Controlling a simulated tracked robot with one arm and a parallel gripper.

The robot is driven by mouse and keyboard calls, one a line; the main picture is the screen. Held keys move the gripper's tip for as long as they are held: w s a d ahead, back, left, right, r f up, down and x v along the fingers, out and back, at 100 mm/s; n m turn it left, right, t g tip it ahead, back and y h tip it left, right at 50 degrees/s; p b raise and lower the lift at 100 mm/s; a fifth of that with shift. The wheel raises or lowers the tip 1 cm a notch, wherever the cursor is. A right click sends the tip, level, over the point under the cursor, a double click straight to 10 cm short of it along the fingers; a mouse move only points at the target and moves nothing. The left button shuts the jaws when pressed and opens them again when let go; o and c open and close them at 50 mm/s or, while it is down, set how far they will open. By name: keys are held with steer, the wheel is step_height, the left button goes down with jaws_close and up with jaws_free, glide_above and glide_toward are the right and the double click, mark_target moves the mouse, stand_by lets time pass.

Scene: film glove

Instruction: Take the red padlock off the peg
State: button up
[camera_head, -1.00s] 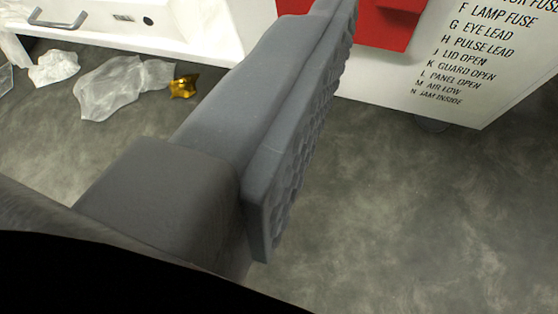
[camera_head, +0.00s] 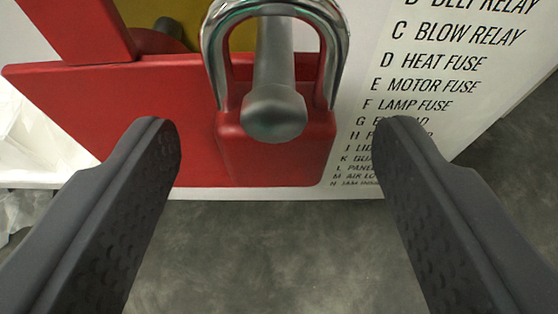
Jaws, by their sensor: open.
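The red padlock (camera_head: 272,158) hangs by its silver shackle (camera_head: 213,52) in front of a red plate. A grey peg (camera_head: 274,112) with a rounded end points toward me through the shackle, and its tip covers the upper middle of the padlock body. My gripper (camera_head: 273,140) is open, with one dark finger to the left of the padlock and one to the right. Clear gaps show between the fingers and the padlock in the picture. How far the fingertips are from it in depth I cannot tell.
A red plate (camera_head: 95,110) with a red bar (camera_head: 88,28) lies left of the padlock. A white panel with a printed list (camera_head: 450,62) stands at right, partly behind the right finger. Grey floor (camera_head: 270,250) lies open below. Crumpled clear plastic (camera_head: 22,212) shows at the left edge.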

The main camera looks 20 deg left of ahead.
steer(key=shift+x, duration=0.85)
steer(key=c, duration=1.2)
steer(key=shift+o, duration=0.2)
steer(key=shift+r, duration=0.15)
steer(key=shift+r, duration=0.35)
steer(key=shift+s, duration=0.1)
steer(key=s+d+p, duration=0.2)
steer(key=s+p, duration=0.2)
steer(key=s, duration=0.3)
steer(key=shift+d+p, duration=0.25)
steer(key=shift+p, duration=0.1)
